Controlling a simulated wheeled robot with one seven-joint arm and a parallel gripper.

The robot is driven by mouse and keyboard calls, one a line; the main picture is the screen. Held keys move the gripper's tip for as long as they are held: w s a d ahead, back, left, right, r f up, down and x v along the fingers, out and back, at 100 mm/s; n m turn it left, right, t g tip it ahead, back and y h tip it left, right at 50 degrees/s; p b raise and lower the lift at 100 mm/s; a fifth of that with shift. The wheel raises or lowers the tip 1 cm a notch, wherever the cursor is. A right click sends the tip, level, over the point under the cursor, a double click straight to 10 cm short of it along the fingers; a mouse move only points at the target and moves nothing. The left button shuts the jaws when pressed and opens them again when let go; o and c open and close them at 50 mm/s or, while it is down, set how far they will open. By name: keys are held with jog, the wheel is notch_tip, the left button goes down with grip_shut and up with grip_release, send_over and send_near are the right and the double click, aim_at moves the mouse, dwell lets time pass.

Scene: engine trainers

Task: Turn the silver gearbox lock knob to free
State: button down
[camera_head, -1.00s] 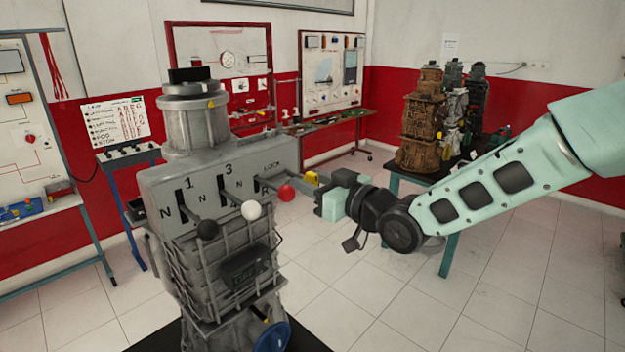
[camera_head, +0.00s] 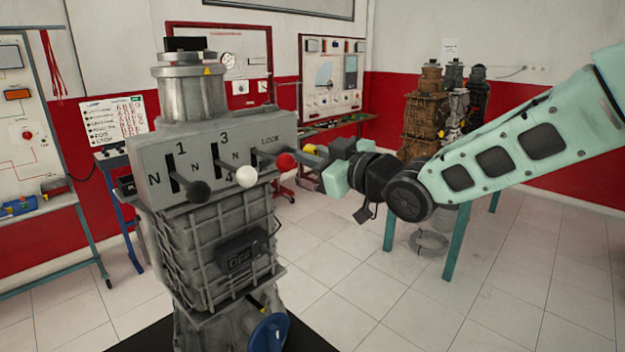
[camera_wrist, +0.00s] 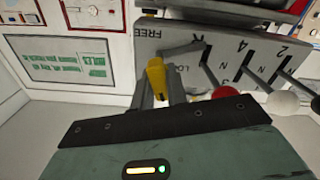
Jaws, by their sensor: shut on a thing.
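The silver gearbox (camera_head: 215,245) stands upright at the left centre of the head view. Its upper grey panel (camera_head: 150,162) bears numbered slots and a LOCK label. The yellow lock knob (camera_head: 309,149) is at the panel's right end. In the wrist view, the lock knob (camera_wrist: 156,78) sits between my fingers, near the FREE and LOCK labels. My gripper (camera_head: 317,155) reaches in from the right and is shut on it. The knob's base and exact angle are partly hidden.
Red (camera_head: 286,161), white (camera_head: 247,176) and black (camera_head: 198,192) ball levers project close beside my gripper. A blue wheel (camera_head: 270,332) is low on the gearbox. A teal-legged table (camera_head: 458,245) with other engine units stands behind my arm. Tiled floor is open at right.

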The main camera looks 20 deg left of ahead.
jog(key=n+b, duration=0.2)
jog(key=b, duration=0.1)
jog(key=f+n+b, duration=0.1)
jog(key=b, duration=0.2)
jog(key=shift+n, duration=0.4)
jog(key=n+b, duration=0.3)
jog(key=b, duration=0.2)
jog(key=shift+s+r+n, duration=0.1)
jog(key=shift+n, duration=0.2)
jog(key=n+b, duration=0.4)
jog(key=shift+b, duration=0.3)
jog(key=shift+r+n+b, duration=0.1)
jog(key=shift+n+b, duration=0.85)
jog(key=shift+n, duration=0.65)
jog(key=c, duration=1.4)
grip_release()
